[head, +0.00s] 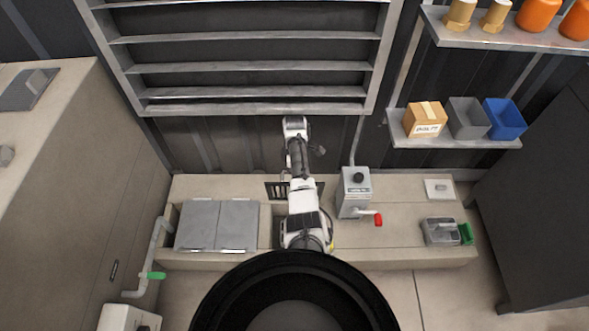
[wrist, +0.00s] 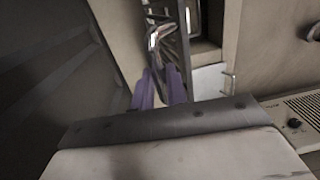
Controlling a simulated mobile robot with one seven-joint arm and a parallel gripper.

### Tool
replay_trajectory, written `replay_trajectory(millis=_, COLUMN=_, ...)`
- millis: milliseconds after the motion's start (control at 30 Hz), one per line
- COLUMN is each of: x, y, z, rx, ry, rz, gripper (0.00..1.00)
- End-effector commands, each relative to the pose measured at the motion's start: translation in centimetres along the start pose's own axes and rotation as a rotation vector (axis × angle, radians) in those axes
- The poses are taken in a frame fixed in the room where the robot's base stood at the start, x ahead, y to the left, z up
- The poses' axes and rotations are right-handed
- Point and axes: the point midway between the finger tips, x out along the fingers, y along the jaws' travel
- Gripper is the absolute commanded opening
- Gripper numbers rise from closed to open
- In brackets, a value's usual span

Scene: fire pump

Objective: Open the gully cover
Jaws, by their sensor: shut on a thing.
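The gully cover is a dark slotted grate (head: 277,190) in the beige bench top, just left of my arm in the head view. My arm hides its right part. In the wrist view its metal bars (wrist: 180,42) show at the top centre, with a bright bent metal handle (wrist: 154,38) beside them. My gripper (wrist: 160,88) has purple fingers shut on the lower end of this handle. The fingertips partly hide the grip. The head view does not show the fingers. I cannot tell how far the cover is tilted.
Two grey plates (head: 217,224) lie left of my arm. A grey control box (head: 354,190) with a red-ended lever (head: 377,219) stands close on the right. A slatted metal frame (head: 250,68) is on the wall behind. A shelf (head: 450,142) with boxes is at right.

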Motion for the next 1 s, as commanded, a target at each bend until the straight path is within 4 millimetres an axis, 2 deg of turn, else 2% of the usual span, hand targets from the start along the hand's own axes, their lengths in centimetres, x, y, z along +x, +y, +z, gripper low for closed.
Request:
replay_trajectory(millis=33, x=0.97, y=-0.57, z=0.0, rx=0.003, ry=0.0, rz=-0.016, gripper=0.0)
replay_trajectory(millis=567, x=0.92, y=-0.5, z=-0.01, rx=0.003, ry=-0.001, rz=-0.018, gripper=0.0)
replay_trajectory(millis=600, x=0.93, y=-0.51, z=0.0, rx=0.003, ry=-0.001, rz=-0.018, gripper=0.18)
replay_trajectory(millis=733, x=0.75, y=-0.4, z=0.0, rx=0.002, ry=-0.001, rz=-0.016, gripper=0.35)
replay_trajectory(millis=1000, x=0.34, y=-0.19, z=0.0, rx=0.001, ry=0.0, rz=-0.01, gripper=0.36)
